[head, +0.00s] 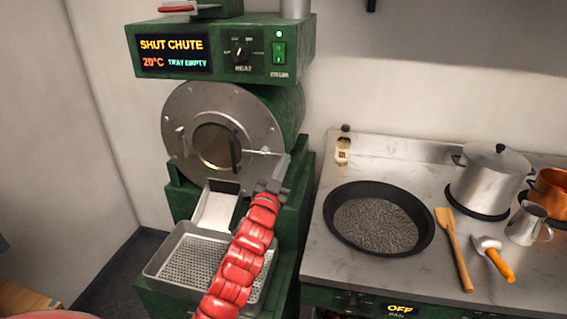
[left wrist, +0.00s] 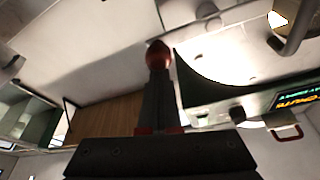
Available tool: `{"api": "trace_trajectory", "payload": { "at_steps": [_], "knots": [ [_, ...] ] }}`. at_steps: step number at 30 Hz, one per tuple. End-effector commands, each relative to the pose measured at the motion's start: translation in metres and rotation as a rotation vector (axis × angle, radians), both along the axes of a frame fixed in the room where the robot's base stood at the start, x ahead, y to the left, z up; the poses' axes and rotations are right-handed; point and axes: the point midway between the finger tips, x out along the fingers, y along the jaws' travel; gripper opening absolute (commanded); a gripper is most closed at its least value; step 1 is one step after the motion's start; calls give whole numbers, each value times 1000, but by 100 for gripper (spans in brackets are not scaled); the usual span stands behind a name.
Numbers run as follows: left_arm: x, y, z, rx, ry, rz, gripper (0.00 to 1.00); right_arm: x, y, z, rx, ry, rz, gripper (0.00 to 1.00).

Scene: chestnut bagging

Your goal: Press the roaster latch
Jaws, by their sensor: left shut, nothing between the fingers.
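The green roaster (head: 295,110) stands left of centre in the head view. Its round metal drum front (head: 185,125) has a dark upright handle (head: 236,150), which looks like the latch, beside a round window. A thin pale bar (head: 262,153) runs from near the handle toward my gripper. My left gripper (head: 284,165) is shut and empty, just right of the handle and in front of the drum's lower right side. I cannot tell whether it touches anything. In the left wrist view the closed dark fingers (left wrist: 159,55) end in a reddish tip. My right gripper is not in view.
Below the drum are a pale chute (head: 215,208) and an empty perforated tray (head: 158,267), partly behind my red arm. The display (head: 172,53) reads "SHUT CHUTE" and "TRAY EMPTY". The right-hand counter (head: 330,262) holds a black pan (head: 331,228), pots, a bottle and utensils.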

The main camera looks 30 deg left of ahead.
Motion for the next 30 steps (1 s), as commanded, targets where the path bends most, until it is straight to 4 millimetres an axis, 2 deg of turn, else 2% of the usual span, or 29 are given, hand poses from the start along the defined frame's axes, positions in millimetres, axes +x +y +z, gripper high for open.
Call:
{"api": "trace_trajectory", "payload": {
  "at_steps": [7,10,16,19,24,30],
  "knots": [
    [0,0,1,-1,1,0,0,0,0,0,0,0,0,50],
    [1,-2,7,-1,0,1,0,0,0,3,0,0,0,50],
    [8,-16,45,-1,-6,-2,0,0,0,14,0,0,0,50],
    [-13,-17,28,0,1,2,0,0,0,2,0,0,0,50],
    [-48,-23,17,0,1,1,0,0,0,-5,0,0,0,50],
    [-77,-27,8,-1,0,1,0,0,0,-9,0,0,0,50]
  ]
}}
